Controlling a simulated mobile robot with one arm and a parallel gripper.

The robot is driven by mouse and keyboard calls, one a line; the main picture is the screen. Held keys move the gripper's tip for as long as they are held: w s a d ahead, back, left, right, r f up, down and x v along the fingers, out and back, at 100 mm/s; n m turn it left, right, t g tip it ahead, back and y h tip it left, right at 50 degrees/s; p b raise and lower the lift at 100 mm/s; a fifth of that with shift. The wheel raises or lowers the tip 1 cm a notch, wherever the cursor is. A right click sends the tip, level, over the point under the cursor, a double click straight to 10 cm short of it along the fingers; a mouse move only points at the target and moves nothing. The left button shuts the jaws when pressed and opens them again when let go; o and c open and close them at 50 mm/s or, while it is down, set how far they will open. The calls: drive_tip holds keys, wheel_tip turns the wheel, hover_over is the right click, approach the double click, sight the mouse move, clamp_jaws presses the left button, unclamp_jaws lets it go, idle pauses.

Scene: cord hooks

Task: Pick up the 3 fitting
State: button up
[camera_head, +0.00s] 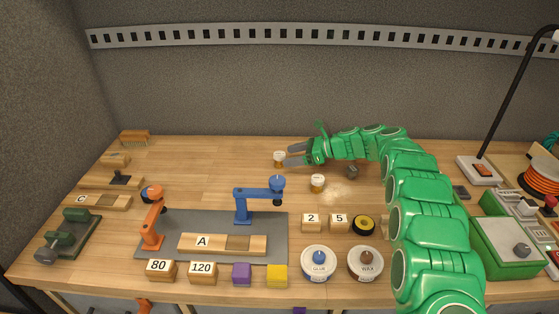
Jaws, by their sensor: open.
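My gripper (288,155) is open at the back middle of the bench, its fingers pointing left. A small fitting with a white top and brass-coloured base (279,159) stands right at the fingertips. I cannot tell whether the fingers touch it or reach around it. A second similar fitting (317,183) stands nearer the front, below my gripper in the picture. The marks on both tops are too small to read, so I cannot tell which one is the 3.
Blocks marked 2 (311,222) and 5 (339,222) sit at front centre. A small dark nut-like piece (352,172) lies under my arm.

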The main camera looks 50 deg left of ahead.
sight(275, 159)
drive_tip(key=x, duration=0.7)
drive_tip(key=c, duration=1.1)
